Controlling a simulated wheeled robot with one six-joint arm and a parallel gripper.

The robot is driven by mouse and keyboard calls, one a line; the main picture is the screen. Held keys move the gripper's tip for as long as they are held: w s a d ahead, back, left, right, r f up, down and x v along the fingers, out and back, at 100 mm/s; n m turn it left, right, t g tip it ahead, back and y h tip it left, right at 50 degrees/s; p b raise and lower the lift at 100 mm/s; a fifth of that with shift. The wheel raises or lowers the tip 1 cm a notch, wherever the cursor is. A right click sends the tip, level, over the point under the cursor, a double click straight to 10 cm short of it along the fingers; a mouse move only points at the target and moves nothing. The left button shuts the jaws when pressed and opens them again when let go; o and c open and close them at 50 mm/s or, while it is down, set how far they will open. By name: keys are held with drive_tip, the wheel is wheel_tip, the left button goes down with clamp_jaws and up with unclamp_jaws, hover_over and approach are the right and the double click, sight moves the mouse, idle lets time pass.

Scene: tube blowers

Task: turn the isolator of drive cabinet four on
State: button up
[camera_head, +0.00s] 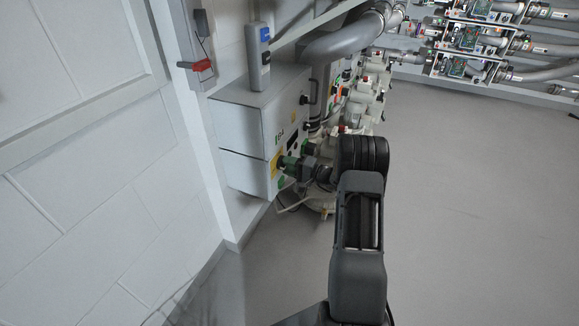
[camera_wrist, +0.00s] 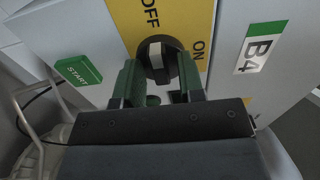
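The isolator is a black round knob (camera_wrist: 152,50) with a pale grip bar, on a yellow plate (camera_wrist: 122,17) marked OFF and ON. The bar runs roughly up-down in the wrist view, toward the OFF side; which end is its pointer I cannot tell. Cabinet four is the white box labelled B4 (camera_wrist: 259,48), seen on the left wall in the head view (camera_head: 240,118). My gripper (camera_wrist: 159,72) has green fingers apart, one each side of the knob's lower part. Contact is not clear. In the head view my gripper (camera_head: 283,164) is at the yellow plate.
A green START button (camera_wrist: 78,70) sits left of the isolator. Pipes (camera_head: 340,40) and more machines stand behind. The floor (camera_head: 470,190) to the right is clear.

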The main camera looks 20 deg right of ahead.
clamp_jaws()
drive_tip(key=shift+w+d+r+m+p, duration=0.1)
drive_tip(key=shift+m+p, duration=0.95)
drive_tip(key=shift+m, duration=1.9)
drive_tip(key=shift+d+r+m+p, duration=0.1)
drive_tip(key=shift+m+p, duration=0.95)
drive_tip(key=shift+m, duration=1.95)
drive_tip(key=shift+w+d+r+m+p, duration=0.1)
drive_tip(key=shift+m+p, duration=0.95)
drive_tip(key=shift+m, duration=1.9)
drive_tip(key=shift+o, duration=0.8)
unclamp_jaws()
